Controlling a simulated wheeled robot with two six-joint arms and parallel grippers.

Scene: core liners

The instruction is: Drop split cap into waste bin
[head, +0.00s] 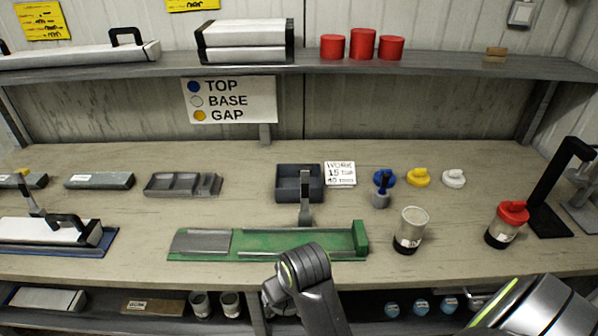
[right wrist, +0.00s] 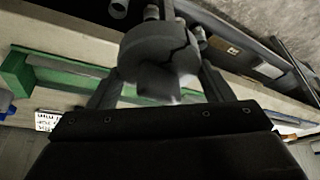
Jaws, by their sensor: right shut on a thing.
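The grey split cap (right wrist: 160,58), round with a dark crack across it, fills the upper middle of the right wrist view. My right gripper (right wrist: 163,82) is shut on it, one finger on each side. The cap is held off the bench, close to its front edge, near the green tray. In the head view my right arm covers most of this gripper at bottom centre. I cannot pick out a waste bin with certainty in either view.
A dark open box (head: 289,189) stands behind. A clear jar (head: 411,228) and a red-capped jar (head: 507,226) stand right. Cups (head: 200,304) sit on the lower shelf.

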